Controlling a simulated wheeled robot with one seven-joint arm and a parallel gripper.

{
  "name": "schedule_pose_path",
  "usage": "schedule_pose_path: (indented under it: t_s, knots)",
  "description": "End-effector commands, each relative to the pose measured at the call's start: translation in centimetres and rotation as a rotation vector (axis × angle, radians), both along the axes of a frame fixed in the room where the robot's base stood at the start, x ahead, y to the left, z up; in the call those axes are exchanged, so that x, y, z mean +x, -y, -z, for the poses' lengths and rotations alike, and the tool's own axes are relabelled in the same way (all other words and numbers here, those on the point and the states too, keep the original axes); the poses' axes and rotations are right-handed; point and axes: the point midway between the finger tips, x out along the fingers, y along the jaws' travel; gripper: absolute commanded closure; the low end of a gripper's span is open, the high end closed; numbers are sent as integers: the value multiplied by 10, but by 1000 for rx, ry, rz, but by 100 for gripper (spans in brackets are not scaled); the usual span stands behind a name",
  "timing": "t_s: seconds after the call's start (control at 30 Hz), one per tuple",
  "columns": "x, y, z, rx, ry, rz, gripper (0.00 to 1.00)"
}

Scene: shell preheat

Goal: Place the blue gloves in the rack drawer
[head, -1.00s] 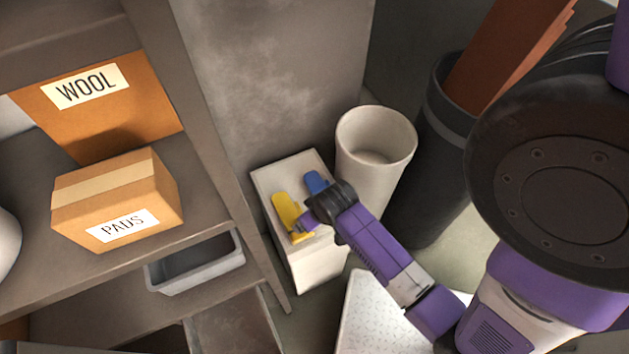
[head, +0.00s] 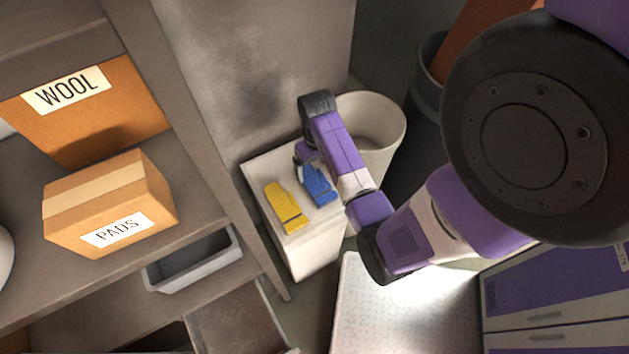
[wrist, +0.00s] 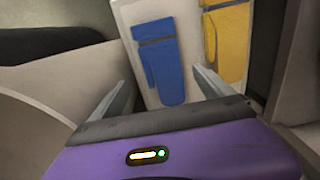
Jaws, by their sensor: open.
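The blue gloves (head: 318,187) lie flat on top of a white stand (head: 294,250), next to the yellow gloves (head: 285,207). My gripper (head: 303,152) is beside the far end of the blue gloves, seen partly hidden by my arm. In the wrist view the blue gloves (wrist: 160,62) appear between and beyond the two fingers of my open, empty gripper (wrist: 164,80). The yellow gloves (wrist: 232,42) lie to their right there. A grey open tray (head: 195,262) sits on the rack's lower shelf; I cannot tell whether it is the rack drawer.
A cream bin (head: 385,125) stands just behind the white stand. The metal rack (head: 205,190) at left holds a PADS box (head: 110,205) and a WOOL box (head: 90,110). A brown metal surface (head: 235,320) is low in front. A purple-fronted cabinet (head: 550,295) is at lower right.

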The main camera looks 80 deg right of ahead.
Motion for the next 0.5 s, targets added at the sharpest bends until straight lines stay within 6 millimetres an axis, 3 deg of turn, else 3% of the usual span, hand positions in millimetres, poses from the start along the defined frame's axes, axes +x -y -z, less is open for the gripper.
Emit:
schedule_pose_path:
  t_s: [0.5]
  knots:
    - [5, 0, 62, -1, 1, 1, 9]
